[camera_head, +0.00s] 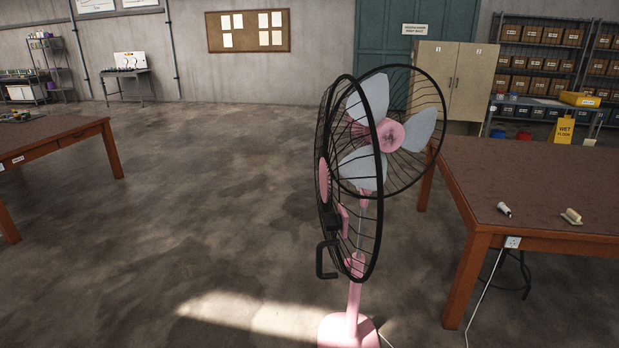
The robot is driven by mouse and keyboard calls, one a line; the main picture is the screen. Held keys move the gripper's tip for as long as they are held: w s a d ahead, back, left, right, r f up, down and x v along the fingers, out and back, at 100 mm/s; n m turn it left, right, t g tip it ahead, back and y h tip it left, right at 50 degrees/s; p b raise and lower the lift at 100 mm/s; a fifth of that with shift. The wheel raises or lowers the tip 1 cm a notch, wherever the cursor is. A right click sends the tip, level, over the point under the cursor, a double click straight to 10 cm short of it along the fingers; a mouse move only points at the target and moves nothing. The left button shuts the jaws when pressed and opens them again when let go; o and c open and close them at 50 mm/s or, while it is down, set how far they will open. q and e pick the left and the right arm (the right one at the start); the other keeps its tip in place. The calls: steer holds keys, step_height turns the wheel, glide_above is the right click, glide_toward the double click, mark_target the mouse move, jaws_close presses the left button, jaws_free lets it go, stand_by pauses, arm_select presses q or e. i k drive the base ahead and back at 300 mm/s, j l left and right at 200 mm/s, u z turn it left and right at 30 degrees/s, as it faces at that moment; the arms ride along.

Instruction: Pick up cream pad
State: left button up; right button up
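A small cream-coloured object (571,217), which looks like the cream pad, lies near the front edge of the brown-topped table on the right. It has a flat base and a raised part on top; its exact shape is too small to tell. A small white object with a dark end (504,209) lies to its left on the same table (530,175). Neither of my grippers is in view.
A pink standing fan (354,300) with its black front guard swung open stands left of the right table. A white cable (484,296) hangs from a socket on the table's side. A yellow wet-floor sign (564,131) is behind.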

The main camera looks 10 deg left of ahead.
mark_target(571, 215)
steer(key=j, duration=0.25)
steer(key=i+j, duration=0.15)
steer(key=j+z, duration=0.1)
steer(key=z, duration=1.2)
